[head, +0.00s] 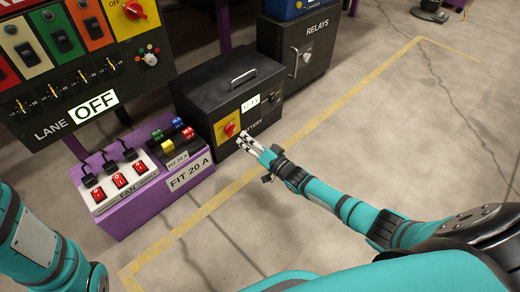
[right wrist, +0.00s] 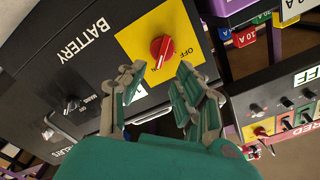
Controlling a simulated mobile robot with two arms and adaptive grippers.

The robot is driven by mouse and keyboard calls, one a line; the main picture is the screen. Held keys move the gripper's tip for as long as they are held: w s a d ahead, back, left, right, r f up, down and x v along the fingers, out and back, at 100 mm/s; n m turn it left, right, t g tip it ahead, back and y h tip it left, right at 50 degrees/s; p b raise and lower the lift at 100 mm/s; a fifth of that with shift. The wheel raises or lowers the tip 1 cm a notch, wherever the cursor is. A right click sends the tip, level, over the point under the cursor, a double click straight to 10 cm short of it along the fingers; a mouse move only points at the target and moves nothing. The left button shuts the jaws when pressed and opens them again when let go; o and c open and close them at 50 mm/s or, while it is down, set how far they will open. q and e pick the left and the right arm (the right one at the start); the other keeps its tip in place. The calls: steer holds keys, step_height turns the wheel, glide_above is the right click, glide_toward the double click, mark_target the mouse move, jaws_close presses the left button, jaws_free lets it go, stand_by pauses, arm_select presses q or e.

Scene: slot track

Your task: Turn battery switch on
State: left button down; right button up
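The black battery box (head: 225,92) stands on the floor with a carry handle on top. Its front has a yellow plate (head: 220,133) with a red rotary switch (head: 229,129). In the right wrist view the red switch (right wrist: 161,48) sits on the yellow plate (right wrist: 185,25), beside the upside-down BATTERY label. My right gripper (head: 246,142) is at the box front, close to the switch. In the wrist view its fingers (right wrist: 158,76) are apart, with the switch beyond the gap between them and nothing held. I cannot tell whether they touch the switch. My left gripper is out of view.
A purple fuse and fan unit (head: 150,195) stands left of the box, below a black lane panel (head: 75,75) with an OFF sign. A black relays box (head: 300,45) stands behind to the right. Yellow tape (head: 330,105) marks the floor; floor to the right is clear.

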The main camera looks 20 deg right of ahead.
steer(key=v, duration=0.6)
steer(key=shift+s, duration=0.25)
